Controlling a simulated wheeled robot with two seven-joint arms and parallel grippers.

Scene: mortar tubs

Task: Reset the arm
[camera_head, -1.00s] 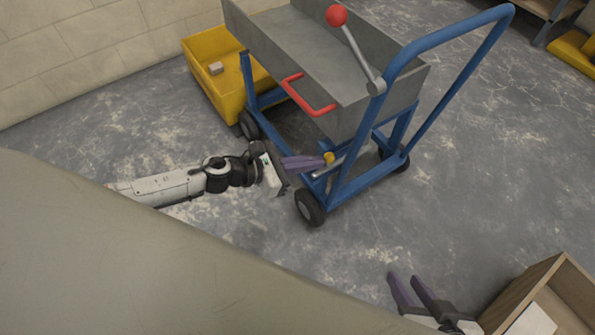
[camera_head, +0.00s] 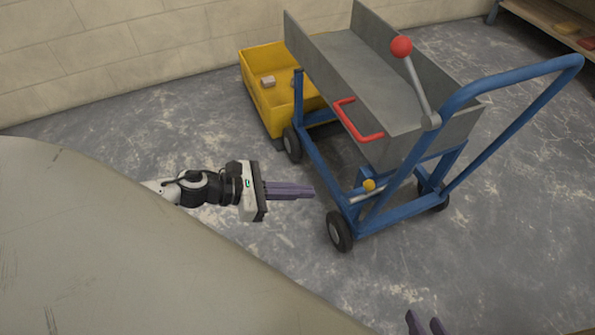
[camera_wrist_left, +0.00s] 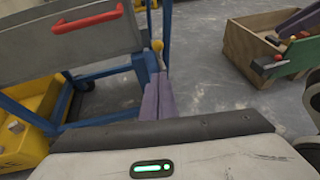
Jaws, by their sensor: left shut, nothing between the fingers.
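My left gripper (camera_head: 312,192) reaches in from the left in the head view, with its purple fingers closed together and nothing between them. It is over the floor, to the left of the blue cart's near wheel, apart from the cart. The closed fingers also show in the left wrist view (camera_wrist_left: 158,95). My right gripper (camera_head: 425,325) shows only as two purple fingertips at the bottom edge of the head view, with a gap between them. The rest of it is out of frame.
A blue cart (camera_head: 493,88) carries a grey metal trough (camera_head: 350,70) with a red handle (camera_head: 347,120) and a red-knobbed lever (camera_head: 401,47). A yellow tub (camera_head: 270,100) stands behind it by the wall. A wooden box (camera_wrist_left: 255,60) shows in the left wrist view. The floor around the left gripper is clear.

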